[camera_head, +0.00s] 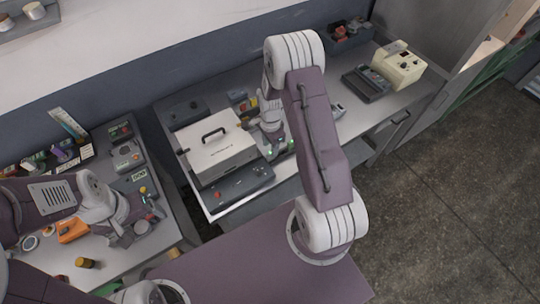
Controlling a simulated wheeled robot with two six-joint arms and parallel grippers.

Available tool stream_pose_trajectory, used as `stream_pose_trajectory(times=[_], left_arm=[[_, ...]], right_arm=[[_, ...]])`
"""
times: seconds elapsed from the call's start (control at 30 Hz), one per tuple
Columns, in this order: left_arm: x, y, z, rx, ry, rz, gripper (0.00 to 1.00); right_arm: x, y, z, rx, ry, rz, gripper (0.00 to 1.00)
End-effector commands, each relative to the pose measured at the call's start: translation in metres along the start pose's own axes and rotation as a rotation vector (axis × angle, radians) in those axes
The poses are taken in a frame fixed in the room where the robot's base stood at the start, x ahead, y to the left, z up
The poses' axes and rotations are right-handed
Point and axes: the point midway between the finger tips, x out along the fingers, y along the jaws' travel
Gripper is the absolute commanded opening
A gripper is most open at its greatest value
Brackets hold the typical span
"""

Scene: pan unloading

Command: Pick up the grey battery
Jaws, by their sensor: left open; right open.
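I cannot make out a grey battery with certainty; the items are small. A short grey round item (142,227) lies on the left table beside my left gripper (128,234). That gripper is open, pointing down low over the table; I cannot tell whether anything is between its fingers. My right gripper (279,150) is open over the middle table, just right of a white box with a black handle (218,154). My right arm hides part of that table.
The left table holds an orange item (72,231), a yellow-brown cylinder (86,263) and grey devices (127,156). A dark control panel (238,187) lies before the white box. A cream machine (399,64) and dark bin (347,33) stand at the far right.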

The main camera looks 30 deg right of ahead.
Motion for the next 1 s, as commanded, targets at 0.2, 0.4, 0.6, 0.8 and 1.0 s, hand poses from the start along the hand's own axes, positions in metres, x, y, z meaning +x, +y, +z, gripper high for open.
stream_pose_trajectory(times=[0.2,0.4,0.6,0.8,1.0], left_arm=[[-0.020,0.000,-0.002,0.000,0.000,0.000,0.80],[-0.020,0.000,-0.002,0.000,0.000,0.000,0.80],[-0.019,0.000,-0.002,0.000,0.000,0.000,0.80],[-0.019,0.000,-0.002,0.000,0.000,0.000,0.80],[-0.019,0.000,-0.002,0.000,0.000,0.000,0.80]], right_arm=[[0.034,0.004,0.003,-0.001,-0.001,0.005,0.42],[0.045,0.003,0.003,0.000,0.000,0.002,0.42],[0.045,0.003,0.003,0.000,0.000,0.001,0.17],[0.044,0.003,0.003,0.000,0.000,0.001,0.00],[0.043,0.003,0.003,0.000,0.000,0.001,0.00]])
